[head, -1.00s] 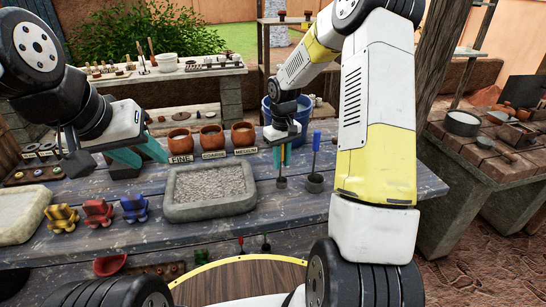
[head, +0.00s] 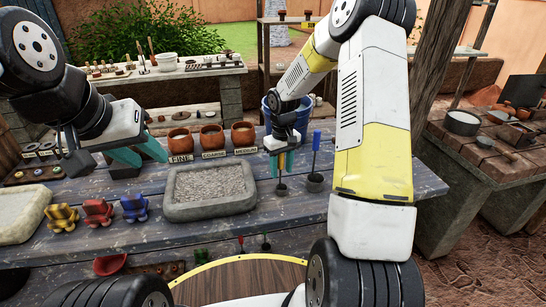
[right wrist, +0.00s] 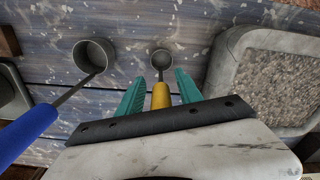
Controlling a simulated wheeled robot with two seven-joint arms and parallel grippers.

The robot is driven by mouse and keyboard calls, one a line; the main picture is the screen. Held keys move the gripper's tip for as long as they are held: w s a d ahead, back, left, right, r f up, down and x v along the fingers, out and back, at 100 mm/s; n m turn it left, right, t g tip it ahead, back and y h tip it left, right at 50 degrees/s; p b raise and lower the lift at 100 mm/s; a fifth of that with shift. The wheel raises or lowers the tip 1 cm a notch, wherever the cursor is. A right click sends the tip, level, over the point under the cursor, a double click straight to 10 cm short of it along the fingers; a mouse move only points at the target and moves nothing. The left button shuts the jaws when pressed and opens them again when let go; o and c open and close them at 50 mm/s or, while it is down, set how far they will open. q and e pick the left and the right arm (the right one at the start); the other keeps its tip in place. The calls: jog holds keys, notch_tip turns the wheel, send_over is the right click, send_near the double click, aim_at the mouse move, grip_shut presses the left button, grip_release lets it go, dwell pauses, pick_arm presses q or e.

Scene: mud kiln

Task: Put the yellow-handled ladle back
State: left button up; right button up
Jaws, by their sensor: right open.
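The yellow-handled ladle (head: 282,189) stands upright on the blue plank table, its grey bowl down on the boards. My right gripper (head: 281,168) is open around its yellow handle, with one teal finger on each side. In the right wrist view the yellow handle (right wrist: 161,95) shows between the spread fingers (right wrist: 160,92), with a gap on either side, and the small bowl (right wrist: 161,59) lies beyond. My left gripper (head: 140,155) hangs over the left back of the table, its teal fingers apart and empty.
A blue-handled ladle (head: 316,141) stands just right of the yellow one. A stone tray of gravel (head: 210,212) is to the left. Three clay pots (head: 211,137) with labels stand behind it. Yellow, red (head: 98,211) and blue stands line the front left. The table's right end is clear.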

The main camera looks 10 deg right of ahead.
notch_tip(320, 180, up, 12)
jog(key=shift+s+r, duration=0.1)
jog(key=shift+r, duration=0.1)
jog(key=s+r+m+t, duration=0.1)
jog(key=s+r+t, duration=0.1)
jog(key=s+r, duration=0.3)
jog(key=s+a+r+m+t+y, duration=0.1)
jog(key=s+r, duration=0.3)
jog(key=s, duration=0.8)
jog(key=s+a+r+m+t+y, duration=0.1)
jog(key=s+r+t, duration=0.2)
jog(key=s+r, duration=0.2)
jog(key=s, duration=0.3)
jog(key=shift+s+a+r, duration=0.15)
jog(key=shift+s+r, duration=0.2)
